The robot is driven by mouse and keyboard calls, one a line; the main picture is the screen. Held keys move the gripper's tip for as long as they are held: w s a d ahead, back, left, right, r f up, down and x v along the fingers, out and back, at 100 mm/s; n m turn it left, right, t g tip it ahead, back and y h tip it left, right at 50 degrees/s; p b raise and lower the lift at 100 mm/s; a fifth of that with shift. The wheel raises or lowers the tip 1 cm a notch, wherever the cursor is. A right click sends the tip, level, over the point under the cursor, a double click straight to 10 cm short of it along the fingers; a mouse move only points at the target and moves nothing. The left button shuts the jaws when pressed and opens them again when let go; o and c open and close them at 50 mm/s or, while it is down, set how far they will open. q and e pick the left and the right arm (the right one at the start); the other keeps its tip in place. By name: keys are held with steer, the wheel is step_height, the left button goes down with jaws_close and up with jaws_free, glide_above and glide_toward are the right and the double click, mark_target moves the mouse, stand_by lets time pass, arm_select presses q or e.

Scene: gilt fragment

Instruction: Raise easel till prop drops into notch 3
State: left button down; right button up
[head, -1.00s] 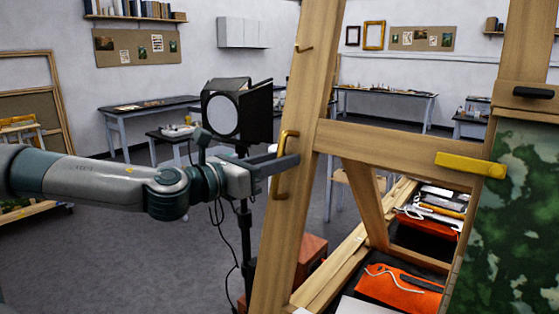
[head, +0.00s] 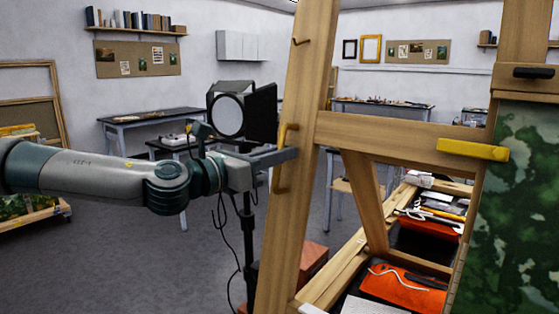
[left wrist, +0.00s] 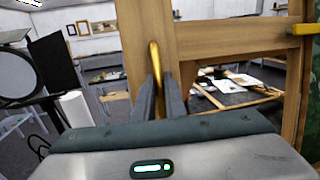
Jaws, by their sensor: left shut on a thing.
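The wooden easel's left post (head: 305,110) leans slightly in the head view, joined to a crossbar (head: 400,132). A brass handle (head: 281,178) is fixed on the post. My left gripper (head: 286,156) is shut on this handle; in the left wrist view its fingers (left wrist: 160,98) flank the brass handle (left wrist: 154,58). A wooden brace (head: 366,200), possibly the prop, slants from below the crossbar to the lower frame (head: 335,275). I cannot make out the notches or whether the brace sits in one. My right gripper is not in view.
A green painted canvas (head: 520,200) and a yellow clamp (head: 472,150) are at the right. A black studio lamp (head: 262,112) on a stand is close behind my gripper. Floor at the left (head: 120,250) is clear.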

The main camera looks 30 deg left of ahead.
arm_select(q)
steer(key=shift+w, duration=0.25)
steer(key=c, duration=1.8)
jaws_free()
steer(key=shift+w, duration=0.15)
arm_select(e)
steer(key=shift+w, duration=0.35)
arm_select(q)
steer(key=shift+s, duration=0.25)
